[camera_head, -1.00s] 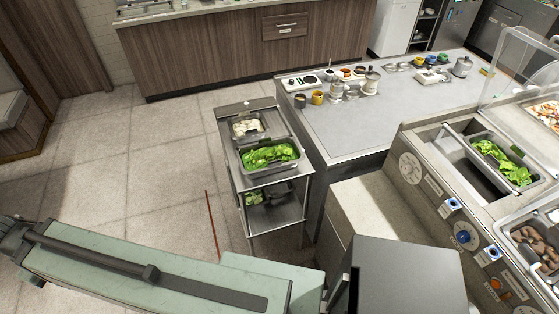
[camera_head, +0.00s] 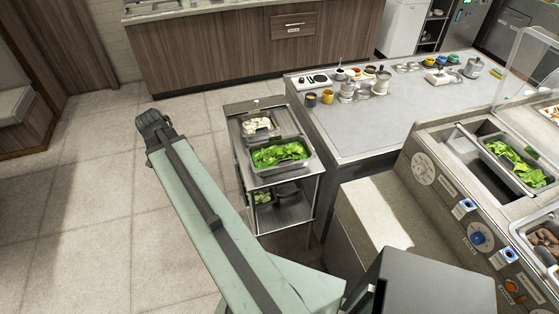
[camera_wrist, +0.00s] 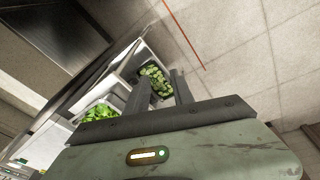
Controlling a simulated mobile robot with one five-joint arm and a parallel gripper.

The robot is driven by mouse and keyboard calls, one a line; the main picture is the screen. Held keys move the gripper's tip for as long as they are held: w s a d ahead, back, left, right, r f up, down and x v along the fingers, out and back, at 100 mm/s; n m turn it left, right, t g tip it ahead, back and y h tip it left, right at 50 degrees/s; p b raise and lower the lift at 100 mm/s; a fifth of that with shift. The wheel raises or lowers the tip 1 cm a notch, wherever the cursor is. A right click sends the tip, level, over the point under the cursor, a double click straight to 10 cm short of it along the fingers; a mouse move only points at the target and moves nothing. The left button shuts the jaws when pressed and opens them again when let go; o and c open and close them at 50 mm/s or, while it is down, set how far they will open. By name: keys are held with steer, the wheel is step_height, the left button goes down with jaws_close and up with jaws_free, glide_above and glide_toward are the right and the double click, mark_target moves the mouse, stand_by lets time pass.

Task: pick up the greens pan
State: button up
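A steel pan of leafy greens (camera_head: 284,171) sits on top of a small metal cart in the head view, in front of a smaller pan of white pieces. Another pan of greens (camera_head: 519,163) sits in a counter well at the right. In the wrist view, leafy greens (camera_wrist: 99,113) show at the left and green pieces (camera_wrist: 157,84) show beyond my fingers. My gripper (camera_wrist: 161,77) is open, with a gap between its two fingers and nothing held. It does not show clearly in the head view. It is apart from the pans.
The cart (camera_head: 300,212) has a lower shelf with more green items. A grey worktop (camera_head: 380,125) with cups and jars stands to its right. The control-panel counter (camera_head: 432,185) is at the far right.

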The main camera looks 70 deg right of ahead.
steer(key=s+d+m+g, duration=0.1)
steer(key=s+d+m, duration=0.6)
steer(key=s+d, duration=0.55)
steer(key=m+g+b, duration=0.1)
steer(key=m+g, duration=0.1)
steer(key=m, duration=0.4)
glide_toward(284, 157)
steer(key=s+a+r, duration=0.3)
steer(key=a+r, duration=0.1)
steer(key=shift+h, duration=0.3)
steer(key=b+x, duration=0.5)
steer(key=a+b+x, duration=0.1)
steer(key=b+x, duration=0.1)
steer(key=x, duration=0.1)
steer(key=shift+w+f, duration=0.25)
steer(key=shift+r, duration=0.15)
steer(key=shift+c, duration=0.3)
steer(key=shift+s, duration=0.1)
jaws_close()
